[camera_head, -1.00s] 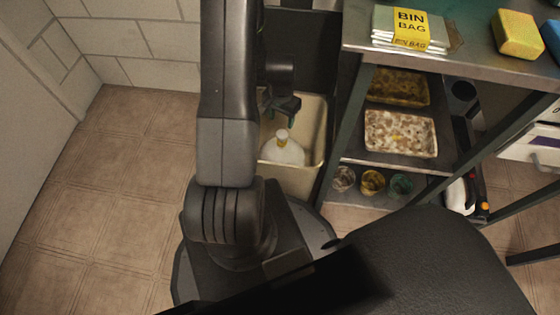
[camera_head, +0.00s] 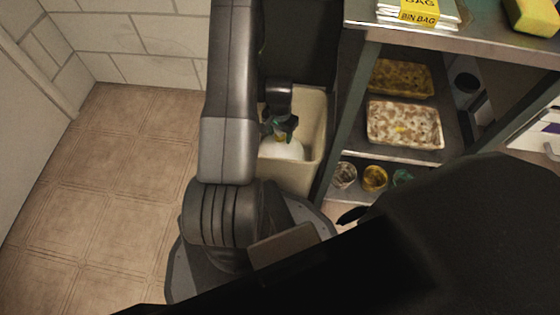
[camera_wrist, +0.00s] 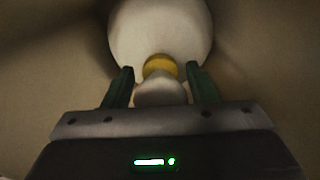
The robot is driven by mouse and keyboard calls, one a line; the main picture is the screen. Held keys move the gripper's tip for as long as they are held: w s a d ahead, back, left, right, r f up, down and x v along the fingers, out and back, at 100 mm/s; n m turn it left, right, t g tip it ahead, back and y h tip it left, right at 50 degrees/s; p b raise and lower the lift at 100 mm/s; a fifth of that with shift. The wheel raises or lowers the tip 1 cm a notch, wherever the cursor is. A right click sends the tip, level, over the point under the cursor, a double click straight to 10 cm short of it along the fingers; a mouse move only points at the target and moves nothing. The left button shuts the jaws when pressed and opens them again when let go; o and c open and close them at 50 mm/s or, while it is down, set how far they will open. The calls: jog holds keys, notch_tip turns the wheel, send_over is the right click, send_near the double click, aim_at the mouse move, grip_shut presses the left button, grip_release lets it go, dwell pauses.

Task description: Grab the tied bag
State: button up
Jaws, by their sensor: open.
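The tied bag (camera_head: 284,149) is white and sits inside a beige bin (camera_head: 318,130). In the wrist view the bag (camera_wrist: 160,25) shows a round white body, a yellow tie (camera_wrist: 160,67) and a white knotted top (camera_wrist: 160,92). My gripper (camera_head: 281,134) is down in the bin over the bag's top and hides part of it. In the wrist view my gripper (camera_wrist: 161,82) is open, with one green finger on each side of the knotted top and tie. I cannot tell whether the fingers touch the bag.
A metal shelf unit (camera_head: 450,42) stands just right of the bin. It holds bin bags (camera_head: 418,15), a yellow sponge (camera_head: 532,15), speckled trays (camera_head: 404,124) and several jars (camera_head: 374,178). The tiled floor (camera_head: 120,190) at left is clear.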

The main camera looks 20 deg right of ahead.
grip_shut()
jog(key=shift+r, duration=0.1)
dwell(1.2)
